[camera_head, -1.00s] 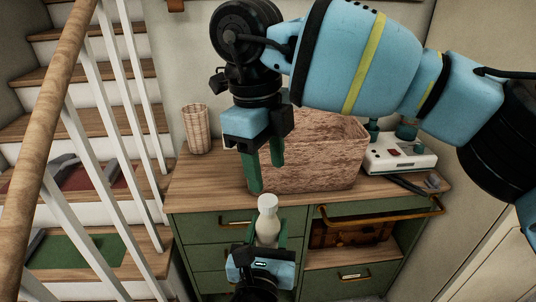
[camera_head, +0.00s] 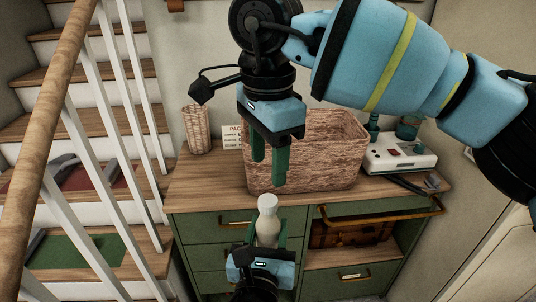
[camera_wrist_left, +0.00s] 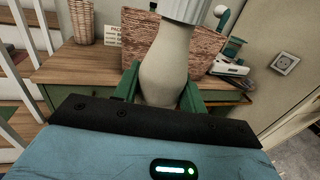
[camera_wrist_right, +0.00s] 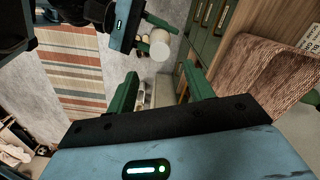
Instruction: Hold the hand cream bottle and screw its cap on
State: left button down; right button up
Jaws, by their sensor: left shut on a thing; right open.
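The hand cream bottle (camera_head: 268,228) is cream-coloured and upright, in front of the cabinet. A white ribbed cap (camera_wrist_left: 187,10) sits on its top; I cannot tell how tight it is. My left gripper (camera_head: 266,238) is shut on the bottle's body, its green fingers on both sides in the left wrist view (camera_wrist_left: 162,82). My right gripper (camera_head: 268,172) is open and empty, fingers pointing down above the cap and apart from it. In the right wrist view, the cap (camera_wrist_right: 160,45) shows end-on beyond the open fingers, toward the top.
A woven basket (camera_head: 325,150), a wicker cup (camera_head: 197,130), a small sign (camera_head: 232,138) and a white device (camera_head: 400,153) stand on the wooden cabinet top (camera_head: 205,180). A stair railing (camera_head: 50,115) is at the left. A striped rug (camera_wrist_right: 70,80) lies on the floor.

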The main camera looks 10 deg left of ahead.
aim_at(268, 199)
jog(key=shift+f, duration=4.05)
jog(key=c, duration=1.1)
jog(key=shift+o, duration=0.2)
jog(key=m, duration=1.1)
jog(key=o, duration=1.2)
jog(key=shift+c, duration=0.2)
